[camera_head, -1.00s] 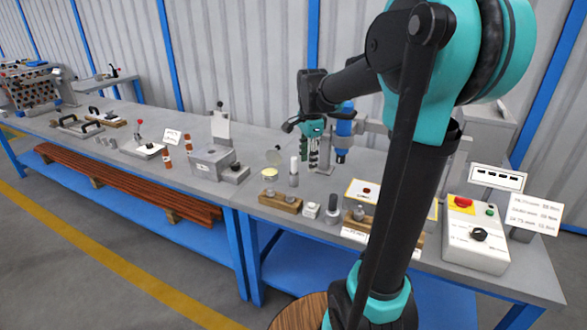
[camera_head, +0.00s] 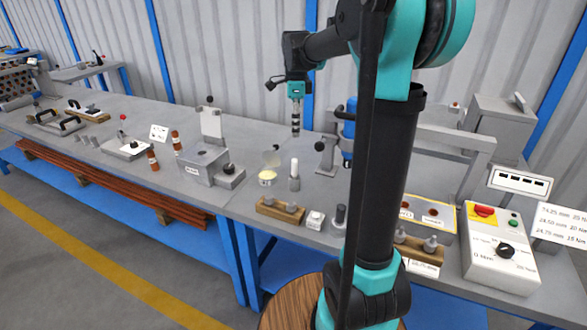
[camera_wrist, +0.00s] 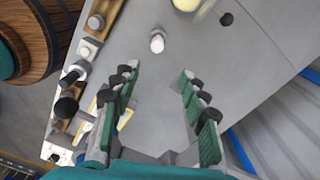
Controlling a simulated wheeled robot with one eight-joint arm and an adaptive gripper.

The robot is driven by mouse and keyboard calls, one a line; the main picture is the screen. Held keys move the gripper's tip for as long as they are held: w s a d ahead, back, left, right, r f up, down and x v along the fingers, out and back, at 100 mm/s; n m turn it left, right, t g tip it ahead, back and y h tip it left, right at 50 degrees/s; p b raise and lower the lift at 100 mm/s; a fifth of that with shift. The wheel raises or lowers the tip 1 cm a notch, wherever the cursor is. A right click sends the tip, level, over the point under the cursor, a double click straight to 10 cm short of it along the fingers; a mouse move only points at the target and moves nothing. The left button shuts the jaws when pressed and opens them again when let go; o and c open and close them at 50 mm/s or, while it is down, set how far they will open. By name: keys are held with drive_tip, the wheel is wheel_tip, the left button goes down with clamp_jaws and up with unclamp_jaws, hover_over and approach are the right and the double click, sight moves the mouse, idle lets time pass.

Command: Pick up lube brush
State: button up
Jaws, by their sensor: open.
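A small upright piece with a white top and grey base (camera_head: 294,175), which looks like the lube brush, stands on the bench beside a pale-yellow-topped jar (camera_head: 267,176). In the wrist view its white top (camera_wrist: 157,42) shows from above, beyond the fingertips and roughly in line with the gap between them. My gripper (camera_head: 296,128) points down above and a little behind this piece in the head view. In the wrist view my gripper (camera_wrist: 158,76) has its green and black fingers apart with nothing between them. Bristles cannot be made out.
A wooden block with grey knobs (camera_head: 280,210) and a small white box (camera_head: 314,219) stand in front. A grey fixture block (camera_head: 204,166) is at left. A blue upright tool (camera_head: 349,130) and a grey post (camera_head: 326,158) stand to the right. Bare bench lies around the piece.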

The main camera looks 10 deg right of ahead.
hover_over(295, 175)
drive_tip(key=w, duration=0.2)
drive_tip(key=f, duration=1.1)
drive_tip(key=shift+s+d, duration=0.15)
drive_tip(key=shift+d, duration=0.1)
drive_tip(key=shift+s+a+f, duration=0.1)
drive_tip(key=shift+s+f, duration=0.05)
drive_tip(key=shift+f, duration=1.2)
drive_tip(key=shift+s+a+f, duration=0.1)
drive_tip(key=shift+f, duration=1.2)
clamp_jaws()
